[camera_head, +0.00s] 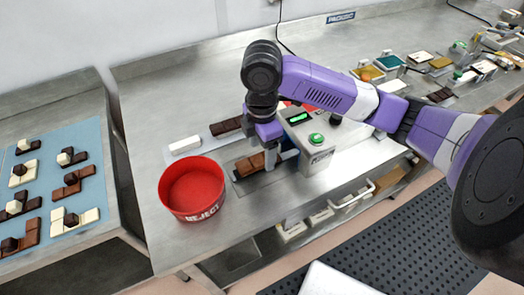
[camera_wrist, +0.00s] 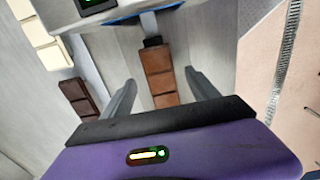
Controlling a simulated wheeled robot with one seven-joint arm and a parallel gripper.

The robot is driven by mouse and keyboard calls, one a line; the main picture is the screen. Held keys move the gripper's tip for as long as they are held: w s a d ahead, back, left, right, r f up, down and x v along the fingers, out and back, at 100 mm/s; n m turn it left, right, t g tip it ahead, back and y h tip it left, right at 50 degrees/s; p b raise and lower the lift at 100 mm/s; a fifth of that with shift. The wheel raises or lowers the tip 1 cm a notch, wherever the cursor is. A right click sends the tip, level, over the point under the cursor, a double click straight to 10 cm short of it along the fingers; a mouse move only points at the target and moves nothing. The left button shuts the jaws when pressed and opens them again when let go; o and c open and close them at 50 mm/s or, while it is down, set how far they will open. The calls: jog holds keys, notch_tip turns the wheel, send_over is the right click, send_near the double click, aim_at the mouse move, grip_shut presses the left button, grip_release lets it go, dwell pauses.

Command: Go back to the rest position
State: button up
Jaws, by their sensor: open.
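My purple arm reaches from the right over the steel table in the head view. My gripper (camera_wrist: 160,90) is open in the wrist view, its two grey fingers standing apart to either side of a brown chocolate bar (camera_wrist: 159,75). Nothing is seen between the fingers touching the bar; its height above the bar is hard to tell. In the head view the gripper (camera_head: 266,158) points down at the chocolate bar (camera_head: 247,166), which lies beside the grey machine (camera_head: 309,141) with a green display.
A red REJECT bin (camera_head: 192,187) stands left of my gripper. A white bar (camera_head: 185,145) and a dark bar (camera_head: 225,126) lie behind it. A blue mat (camera_head: 88,141) with several chocolate pieces is at the left. Trays (camera_head: 390,62) and more bars line the table at right.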

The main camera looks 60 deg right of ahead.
notch_tip(320, 180, up, 7)
dwell(0.3)
